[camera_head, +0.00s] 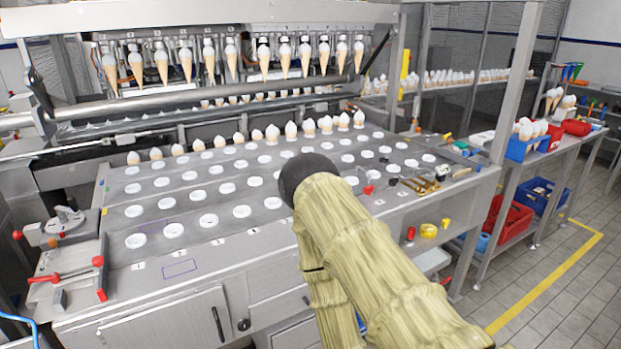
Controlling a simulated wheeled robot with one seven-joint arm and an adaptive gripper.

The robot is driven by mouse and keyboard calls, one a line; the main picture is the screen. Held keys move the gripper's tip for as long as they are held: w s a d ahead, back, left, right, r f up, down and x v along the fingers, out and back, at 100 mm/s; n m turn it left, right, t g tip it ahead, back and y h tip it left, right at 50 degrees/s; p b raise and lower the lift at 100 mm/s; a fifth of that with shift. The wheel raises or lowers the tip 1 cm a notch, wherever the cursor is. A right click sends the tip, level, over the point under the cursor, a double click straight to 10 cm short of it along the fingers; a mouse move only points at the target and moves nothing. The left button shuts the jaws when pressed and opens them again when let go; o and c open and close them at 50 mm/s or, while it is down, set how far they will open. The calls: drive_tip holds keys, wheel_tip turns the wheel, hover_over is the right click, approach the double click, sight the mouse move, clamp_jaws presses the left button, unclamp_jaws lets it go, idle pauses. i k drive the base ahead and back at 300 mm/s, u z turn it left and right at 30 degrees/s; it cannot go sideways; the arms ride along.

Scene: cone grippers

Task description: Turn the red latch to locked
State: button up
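A small red piece (368,189) stands on the table right of centre, close to small metal and brass parts. I cannot tell for certain which of these is the red latch, nor any locked or unlocked mark. My arm, in a pale yellow sleeve with a dark rounded joint, rises from the lower right and hides part of the table middle and front. My gripper does not show.
The metal table (190,262) has rows of white rings, with filled cones along its back. A bar of hanging cones (235,62) is above. A grey device with a red knob (62,222) stands at left. A side bench (550,150) holds bins; floor shows at right.

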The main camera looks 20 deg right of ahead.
sight(367, 191)
drive_tip(key=z, duration=0.05)
drive_tip(key=i, duration=1.15)
drive_tip(key=z, duration=0.8)
